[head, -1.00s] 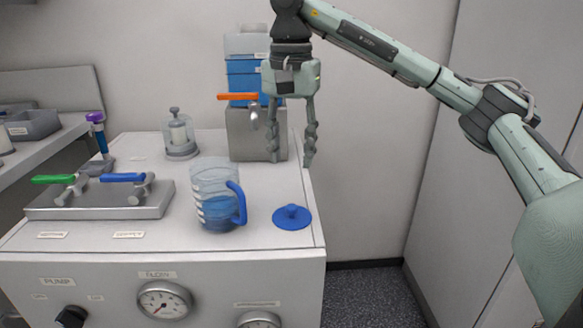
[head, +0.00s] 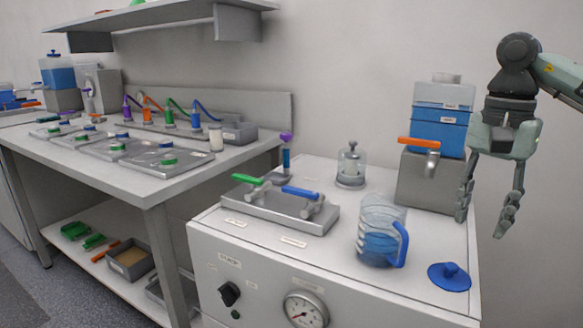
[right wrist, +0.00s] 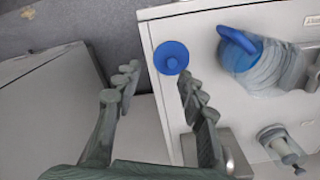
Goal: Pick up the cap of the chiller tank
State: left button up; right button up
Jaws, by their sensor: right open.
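The blue cap (head: 450,277), a round disc with a knob on top, lies flat on the white cabinet top near its right edge. It also shows in the right wrist view (right wrist: 171,57), just beyond the fingertips. The chiller tank (head: 440,131), with blue liquid, stands on a grey metal housing at the back right; its top looks uncovered. My right gripper (head: 482,224) is open and empty, pointing down beside the tank, above and behind the cap, not touching it. Its two fingers also show in the right wrist view (right wrist: 160,74). My left gripper is not in view.
A clear jug (head: 378,240) with blue liquid stands just left of the cap. An orange-handled tap (head: 419,142) sticks out from the housing. A metal tray (head: 285,208) with green and blue valve handles lies further left. A bench (head: 185,182) with several plates is at left.

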aim_at(447, 276)
jog(key=k, duration=0.9)
